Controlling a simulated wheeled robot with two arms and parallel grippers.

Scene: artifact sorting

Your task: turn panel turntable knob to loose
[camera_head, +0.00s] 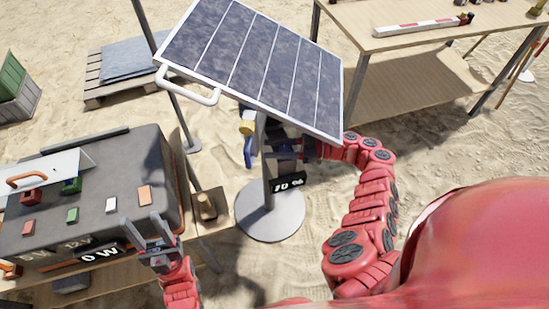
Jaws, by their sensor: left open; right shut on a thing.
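The solar panel (255,70) is tilted on a stand with a round grey base (270,222). A label reading about 70 % (287,184) sits on its post. My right gripper (272,152) reaches in from the right, under the panel's lower edge, and is shut at the post. The turntable knob there is mostly hidden by the fingers and panel, so its setting cannot be read. A blue lever-like part (248,152) with a yellow piece (247,128) shows just left of the post. My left gripper (141,221) is open and empty, in front of the dark case.
A dark case (140,165) with coloured blocks and a 0 W display (100,253) stands on a table at left. A white handle (190,92) sticks out from the panel's left edge. A wooden table (430,25) stands at back right, a pallet (110,95) at back left.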

